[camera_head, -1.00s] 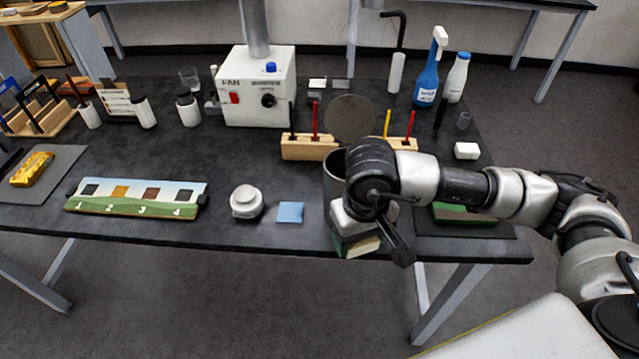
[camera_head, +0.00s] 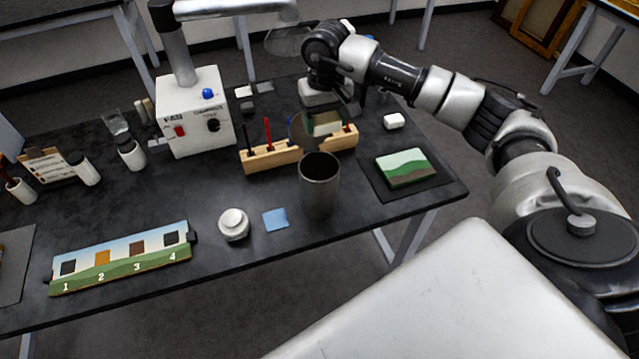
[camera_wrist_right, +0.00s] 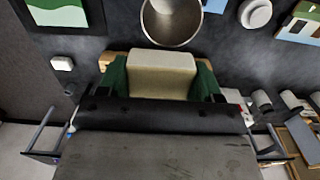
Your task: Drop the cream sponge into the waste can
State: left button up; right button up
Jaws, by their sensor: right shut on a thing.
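The cream sponge (camera_wrist_right: 162,75) is a pale block between the green-padded fingers of my right gripper (camera_head: 326,124). It shows clearly in the right wrist view, where the gripper (camera_wrist_right: 162,80) is shut on it. In the head view the sponge is mostly hidden by the gripper. The waste can (camera_head: 320,188) is a dark metal cylinder, upright and open at the top, near the table's front edge. It also shows in the right wrist view (camera_wrist_right: 172,42), just past the sponge. My right gripper is behind the can, over the wooden tool rack. My left gripper is not in view.
The wooden rack (camera_head: 272,160) with upright tools stands behind the can. A white fan box (camera_head: 195,125) is to the left, a landscape picture (camera_head: 405,167) on a dark mat to the right. A white jar (camera_head: 234,224) and blue cloth (camera_head: 275,220) lie left of the can.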

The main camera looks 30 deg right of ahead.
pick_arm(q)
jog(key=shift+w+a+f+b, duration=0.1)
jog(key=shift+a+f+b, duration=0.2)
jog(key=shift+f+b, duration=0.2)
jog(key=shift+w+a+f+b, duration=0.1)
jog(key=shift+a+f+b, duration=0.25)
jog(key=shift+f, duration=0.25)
pick_arm(e)
notch_tip(320, 180, down, 5)
jog(key=shift+a+f, duration=0.15)
jog(key=o, duration=0.9)
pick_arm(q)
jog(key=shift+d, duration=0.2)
